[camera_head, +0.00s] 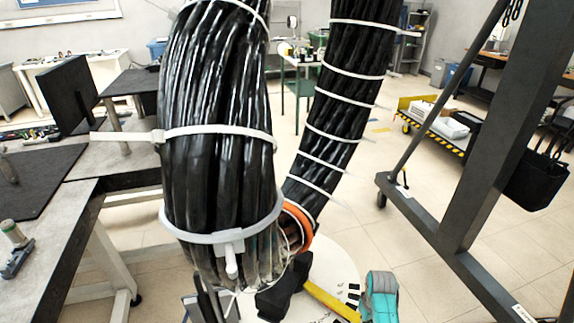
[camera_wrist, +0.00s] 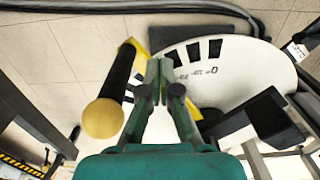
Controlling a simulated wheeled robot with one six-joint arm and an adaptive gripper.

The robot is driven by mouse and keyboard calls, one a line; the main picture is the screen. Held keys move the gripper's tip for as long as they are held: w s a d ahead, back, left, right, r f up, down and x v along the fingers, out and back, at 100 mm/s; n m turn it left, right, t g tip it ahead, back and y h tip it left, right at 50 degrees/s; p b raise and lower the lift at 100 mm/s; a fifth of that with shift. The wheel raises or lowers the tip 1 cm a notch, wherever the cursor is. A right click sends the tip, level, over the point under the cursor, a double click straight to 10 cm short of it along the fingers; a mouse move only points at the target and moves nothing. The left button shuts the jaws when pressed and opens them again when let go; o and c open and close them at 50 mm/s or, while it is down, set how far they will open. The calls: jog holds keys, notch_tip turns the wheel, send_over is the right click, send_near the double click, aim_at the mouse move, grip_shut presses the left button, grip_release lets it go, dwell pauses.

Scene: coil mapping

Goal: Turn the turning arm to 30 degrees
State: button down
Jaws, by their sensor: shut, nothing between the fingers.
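The turning arm is a yellow bar (camera_head: 328,298) over a white round dial plate (camera_head: 338,257). In the wrist view, the dial plate (camera_wrist: 235,60) carries black blocks and small printed degree numbers, including a 0. The bar's yellow end (camera_wrist: 133,50) shows behind my fingers, with a black handle (camera_wrist: 121,75) that has a yellow knob. My green gripper (camera_wrist: 158,72) is shut and empty, just right of the handle; whether it touches is unclear. A black block (camera_wrist: 268,118) lies at the bar's other side. The teal part of my gripper (camera_head: 381,296) shows in the head view.
Thick black cable bundles (camera_head: 215,90) with white ties hang above the dial and hide part of it. A dark metal frame (camera_head: 480,150) stands at the right. A workbench (camera_head: 60,230) stands at the left. Tiled floor (camera_head: 400,230) is open between.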

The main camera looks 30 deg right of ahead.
notch_tip(320, 180, up, 10)
dwell(0.7)
jog(key=shift+f, duration=0.1)
jog(key=s+a+f+t+h, duration=0.1)
jog(key=s+a+f+t, duration=0.15)
jog(key=a, duration=0.35)
jog(key=s+a+f+t+h, duration=0.1)
jog(key=a+f, duration=0.3)
jog(key=a, duration=0.1)
jog(key=s+a+r+n+t, duration=0.2)
jog(key=s+a+t, duration=0.3)
jog(key=a, duration=0.4)
jog(key=s+a+r+t+y, duration=0.1)
jog(key=s+a+r+t, duration=0.2)
jog(key=s+a+r, duration=0.2)
jog(key=s+a+r+n+t+y, duration=0.1)
jog(key=s+a+r+t, duration=0.2)
jog(key=s+r, duration=0.8)
notch_tip(320, 180, up, 8)
jog(key=shift+a+f, duration=0.1)
jog(key=shift+a, duration=0.75)
